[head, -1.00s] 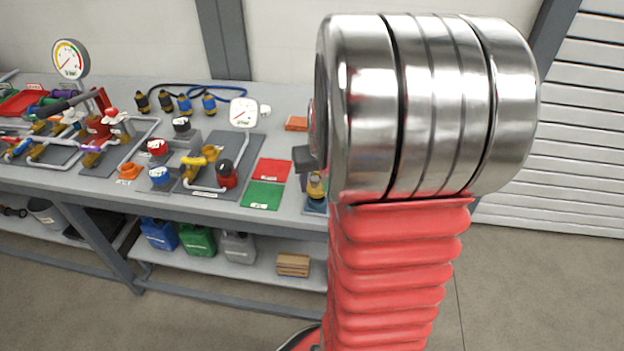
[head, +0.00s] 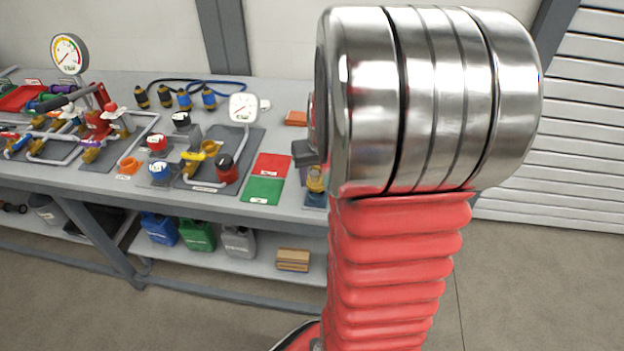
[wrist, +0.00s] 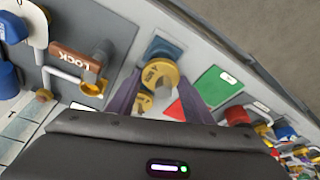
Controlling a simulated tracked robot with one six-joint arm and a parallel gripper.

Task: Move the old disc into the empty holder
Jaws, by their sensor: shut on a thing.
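In the wrist view my gripper (wrist: 160,80) has its two purple fingers on either side of a round brass-yellow disc (wrist: 158,73) with dark lettering, and is shut on it. The lettering is too small to read. The disc is at a blue block (wrist: 163,47) on the bench; I cannot tell whether it touches the block. Another brass-coloured lettered part (wrist: 144,104) shows between the fingers, closer to my palm. In the head view my arm hides most of the gripper; a little brass and blue (head: 316,183) shows beside it. I cannot pick out an empty holder with certainty.
Green (head: 263,190) and red (head: 272,165) mats lie beside the gripper. A brown LOCK handle (wrist: 78,57) with a brass part is on the other side. Valves, pipes and a gauge (head: 243,107) crowd the bench. The bench's front edge is close.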

